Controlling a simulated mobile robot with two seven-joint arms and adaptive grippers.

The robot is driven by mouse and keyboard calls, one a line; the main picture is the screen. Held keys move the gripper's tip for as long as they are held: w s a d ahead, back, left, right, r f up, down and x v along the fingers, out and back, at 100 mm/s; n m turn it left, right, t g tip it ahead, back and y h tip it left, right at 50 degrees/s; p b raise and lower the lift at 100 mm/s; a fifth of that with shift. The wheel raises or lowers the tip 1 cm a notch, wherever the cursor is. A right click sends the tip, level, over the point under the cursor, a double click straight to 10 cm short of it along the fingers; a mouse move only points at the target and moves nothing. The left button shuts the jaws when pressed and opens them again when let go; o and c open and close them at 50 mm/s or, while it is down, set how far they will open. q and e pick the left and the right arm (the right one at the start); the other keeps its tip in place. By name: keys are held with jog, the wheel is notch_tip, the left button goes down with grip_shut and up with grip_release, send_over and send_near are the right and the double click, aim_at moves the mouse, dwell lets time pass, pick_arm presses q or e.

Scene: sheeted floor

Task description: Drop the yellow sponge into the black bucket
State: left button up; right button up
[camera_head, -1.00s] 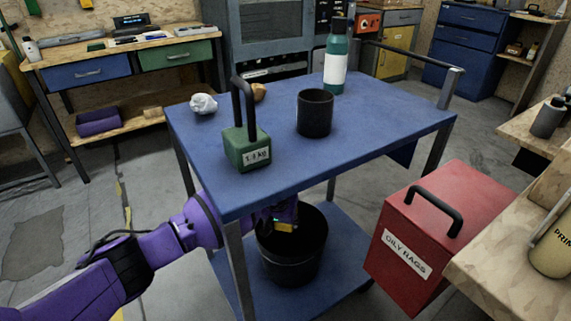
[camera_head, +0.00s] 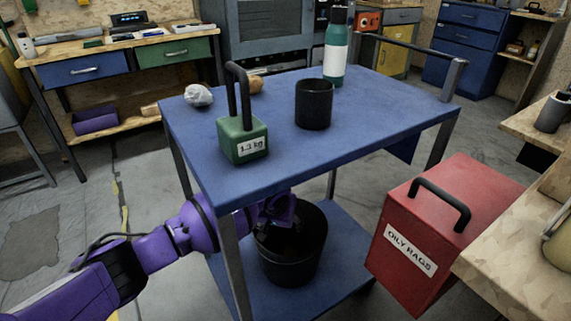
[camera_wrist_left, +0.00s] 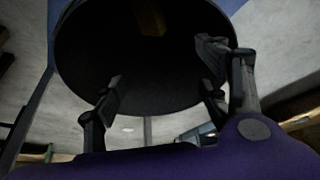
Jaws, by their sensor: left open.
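The black bucket (camera_head: 291,271) stands upright on the lower shelf of the blue cart. In the left wrist view I look into the dark bucket (camera_wrist_left: 95,42). The yellow sponge (camera_wrist_left: 151,17) shows dimly inside it, near the top of that view, apart from my fingers. My left gripper (camera_wrist_left: 160,75) is open and empty at the bucket's mouth. In the head view my left gripper (camera_head: 278,234) reaches under the cart's top, over the bucket's rim, and its fingertips are hard to make out. The sponge is hidden in the head view. My right gripper is not in view.
The blue cart top (camera_head: 375,115) lies above my left arm, with a cart leg (camera_head: 234,268) close by. On top are a green weight (camera_head: 242,141), a black cup (camera_head: 314,104), a bottle (camera_head: 336,50) and a crumpled white lump (camera_head: 198,95). A red bin (camera_head: 425,240) stands right.

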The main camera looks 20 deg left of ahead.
pick_arm(q)
jog(key=v, duration=0.7)
jog(key=shift+r, duration=0.4)
jog(key=shift+s+a+f, duration=0.1)
